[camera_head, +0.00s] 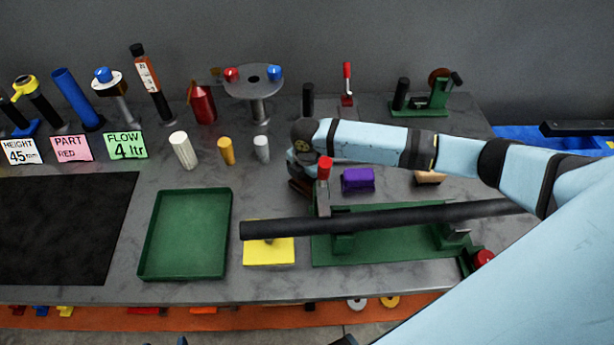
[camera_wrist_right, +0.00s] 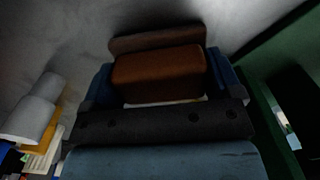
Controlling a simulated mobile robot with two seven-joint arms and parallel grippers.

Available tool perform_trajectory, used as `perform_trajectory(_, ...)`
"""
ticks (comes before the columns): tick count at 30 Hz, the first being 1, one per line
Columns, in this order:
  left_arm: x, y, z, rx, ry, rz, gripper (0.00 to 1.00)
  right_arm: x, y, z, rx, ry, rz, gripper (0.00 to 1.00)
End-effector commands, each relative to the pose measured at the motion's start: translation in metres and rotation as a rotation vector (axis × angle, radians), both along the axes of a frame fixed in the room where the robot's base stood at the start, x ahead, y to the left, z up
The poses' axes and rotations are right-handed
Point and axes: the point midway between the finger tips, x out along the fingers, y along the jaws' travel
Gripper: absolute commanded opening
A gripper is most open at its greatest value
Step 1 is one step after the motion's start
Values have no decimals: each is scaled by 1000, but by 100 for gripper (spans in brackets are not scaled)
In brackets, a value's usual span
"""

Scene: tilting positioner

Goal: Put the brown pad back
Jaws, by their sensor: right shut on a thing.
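The brown pad (camera_wrist_right: 158,75) is a small brown block between the two blue fingers of my right gripper (camera_wrist_right: 160,85) in the right wrist view. The gripper is shut on it. A darker brown strip (camera_wrist_right: 157,40) shows just beyond it; I cannot tell whether it belongs to the pad. In the head view my right gripper (camera_head: 300,172) points down at the table behind the left end of the green fixture (camera_head: 385,247). Only a dark brown edge (camera_head: 299,188) shows below it there. My left gripper is not in view.
A long black bar (camera_head: 375,218) lies across the fixture, with a red-topped post (camera_head: 324,168) close to my gripper. A purple block (camera_head: 358,179) and a tan block (camera_head: 430,178) stand behind it. A green tray (camera_head: 187,235) is empty; a yellow pad (camera_head: 270,254) lies beside it.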

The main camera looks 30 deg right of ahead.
Motion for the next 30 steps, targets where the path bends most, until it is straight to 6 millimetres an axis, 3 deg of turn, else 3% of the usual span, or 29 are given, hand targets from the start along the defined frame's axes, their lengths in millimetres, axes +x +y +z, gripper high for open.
perform_trajectory(11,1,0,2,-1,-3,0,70,0,0,-4,1,0,0,63)
perform_trajectory(12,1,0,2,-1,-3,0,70,0,0,-4,0,-1,0,94)
perform_trajectory(13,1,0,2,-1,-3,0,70,0,0,-4,0,-1,0,100)
perform_trajectory(23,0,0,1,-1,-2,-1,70,1,0,3,1,-3,0,100)
perform_trajectory(30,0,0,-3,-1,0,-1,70,2,0,48,2,-5,0,100)
